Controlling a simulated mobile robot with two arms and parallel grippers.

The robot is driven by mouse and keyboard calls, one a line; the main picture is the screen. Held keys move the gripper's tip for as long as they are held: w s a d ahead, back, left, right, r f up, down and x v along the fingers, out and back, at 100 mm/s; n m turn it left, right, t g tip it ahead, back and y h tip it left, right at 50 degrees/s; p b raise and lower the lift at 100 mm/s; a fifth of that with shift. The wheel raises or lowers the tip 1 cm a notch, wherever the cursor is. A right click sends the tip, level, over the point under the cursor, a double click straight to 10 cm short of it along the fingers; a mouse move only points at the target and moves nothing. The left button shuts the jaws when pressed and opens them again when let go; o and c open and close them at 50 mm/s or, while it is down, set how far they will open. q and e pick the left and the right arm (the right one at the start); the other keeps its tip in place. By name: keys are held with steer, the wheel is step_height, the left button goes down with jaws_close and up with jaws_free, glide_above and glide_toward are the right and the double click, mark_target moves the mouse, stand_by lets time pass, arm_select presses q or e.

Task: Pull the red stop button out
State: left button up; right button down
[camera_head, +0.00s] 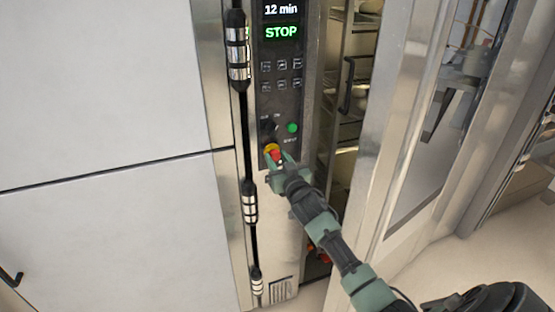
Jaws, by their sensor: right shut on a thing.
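The red stop button (275,153) sits in a yellow surround low on the black control panel (281,105). My right gripper (277,157) is at the button, its green fingers shut around the red head. The fingers hide part of the button, and I cannot tell how far it stands out from the panel. The display above reads "12 min" and a green "STOP". My left gripper is not in view.
A green button (292,128) and a dark knob sit just above the stop button. A glazed metal door (405,130) stands open at the right, close to my right arm, with racks behind it. White cabinet panels (100,90) fill the left. Pale floor shows at lower right.

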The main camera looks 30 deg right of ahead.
stand_by(0.6)
steer(key=shift+p+v, duration=0.55)
steer(key=shift+v, duration=0.25)
steer(key=shift+f, duration=0.1)
steer(key=c, duration=0.9)
jaws_free()
steer(key=shift+s, duration=0.1)
steer(key=shift+c, duration=0.2)
